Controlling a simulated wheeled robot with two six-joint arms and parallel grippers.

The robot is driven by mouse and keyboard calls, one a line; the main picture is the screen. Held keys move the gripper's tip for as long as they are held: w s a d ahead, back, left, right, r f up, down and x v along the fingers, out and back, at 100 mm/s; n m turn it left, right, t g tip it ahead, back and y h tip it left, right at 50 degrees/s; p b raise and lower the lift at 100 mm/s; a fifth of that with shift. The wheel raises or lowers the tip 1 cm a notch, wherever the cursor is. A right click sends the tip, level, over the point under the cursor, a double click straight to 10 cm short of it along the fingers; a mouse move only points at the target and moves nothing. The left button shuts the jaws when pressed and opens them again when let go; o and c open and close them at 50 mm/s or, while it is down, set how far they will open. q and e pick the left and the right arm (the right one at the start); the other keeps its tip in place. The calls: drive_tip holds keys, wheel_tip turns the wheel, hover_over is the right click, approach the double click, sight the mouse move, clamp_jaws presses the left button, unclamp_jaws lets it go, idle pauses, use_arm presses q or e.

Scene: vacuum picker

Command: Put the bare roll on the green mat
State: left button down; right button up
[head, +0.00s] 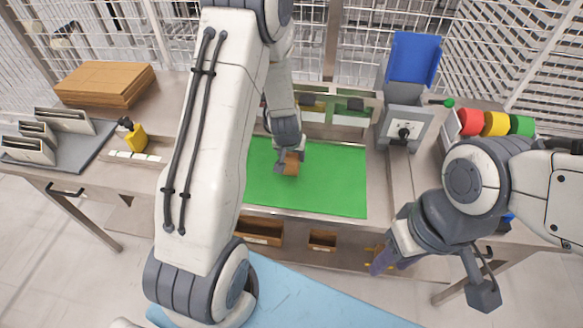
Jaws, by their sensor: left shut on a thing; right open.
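The green mat (330,190) lies flat on the middle of the bench. My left gripper (288,160) reaches down over its upper left part and is shut on a small brown thing (292,168), which looks like the bare roll. The gripper hides much of it, and I cannot tell whether it touches the mat. My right gripper (385,264) is open, low at the bench's front edge, to the right of the mat.
Brown boards (105,82) lie at the back left. A yellow bottle (137,138) stands left of my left arm. A grey device with a blue bin (413,58) stands behind right. Red, yellow and green rolls (495,123) sit at far right. The mat's right half is clear.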

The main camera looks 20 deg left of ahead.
use_arm(q)
wheel_tip(320, 180, down, 4)
drive_tip(key=shift+r, duration=0.2)
drive_tip(key=shift+f, duration=0.1)
drive_tip(key=shift+f+b, duration=0.15)
drive_tip(key=shift+b, duration=0.25)
drive_tip(key=shift+c, duration=0.9)
unclamp_jaws()
drive_tip(key=shift+r, duration=0.2)
